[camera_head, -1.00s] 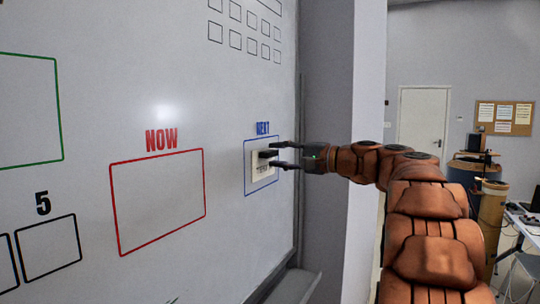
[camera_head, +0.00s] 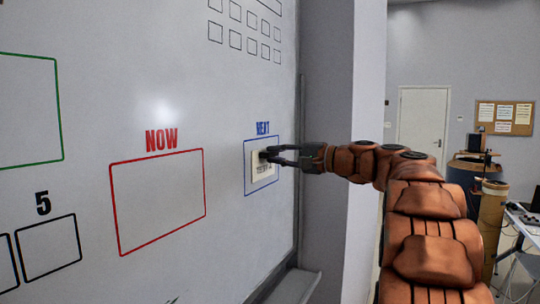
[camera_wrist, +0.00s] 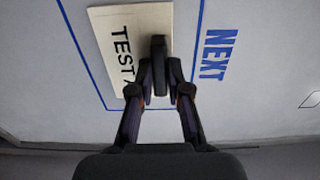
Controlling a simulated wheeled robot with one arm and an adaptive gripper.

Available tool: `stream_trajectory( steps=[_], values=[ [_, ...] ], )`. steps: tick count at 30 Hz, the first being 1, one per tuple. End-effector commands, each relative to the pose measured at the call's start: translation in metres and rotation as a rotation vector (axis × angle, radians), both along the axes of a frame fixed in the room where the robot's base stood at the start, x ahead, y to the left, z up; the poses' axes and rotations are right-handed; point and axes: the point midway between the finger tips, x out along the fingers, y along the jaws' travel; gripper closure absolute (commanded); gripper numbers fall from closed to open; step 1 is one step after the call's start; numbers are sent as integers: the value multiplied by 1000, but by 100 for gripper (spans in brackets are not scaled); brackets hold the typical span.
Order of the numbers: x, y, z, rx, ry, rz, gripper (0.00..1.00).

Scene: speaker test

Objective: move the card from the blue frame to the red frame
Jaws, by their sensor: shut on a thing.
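The card (camera_head: 257,172) is cream with dark lettering and sits flat on the whiteboard inside the blue frame (camera_head: 245,172), under the word NEXT. In the wrist view the card (camera_wrist: 112,27) reads "TEST" and has a black handle (camera_wrist: 158,48) standing out from it. My gripper (camera_head: 268,154) is at the card; in the wrist view its fingers (camera_wrist: 159,88) are closed on the black handle from both sides. Part of the lettering is hidden behind a finger. The red frame (camera_head: 114,210), under the word NOW, is empty and lies left of the blue frame.
The whiteboard (camera_head: 225,90) carries a green frame (camera_head: 62,110) at the left, black numbered boxes (camera_head: 50,248) at lower left and small squares at the top. A ledge (camera_head: 290,287) runs along its bottom. The board between the two frames is clear.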

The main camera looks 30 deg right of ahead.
Motion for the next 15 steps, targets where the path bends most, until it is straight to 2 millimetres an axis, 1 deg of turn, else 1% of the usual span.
stream_trajectory(
  steps=[1,5,15],
  values=[
    [0,0,0,0,0,0,94],
    [0,0,0,0,0,0,100],
    [0,1,1,1,-1,3,100]
  ],
)
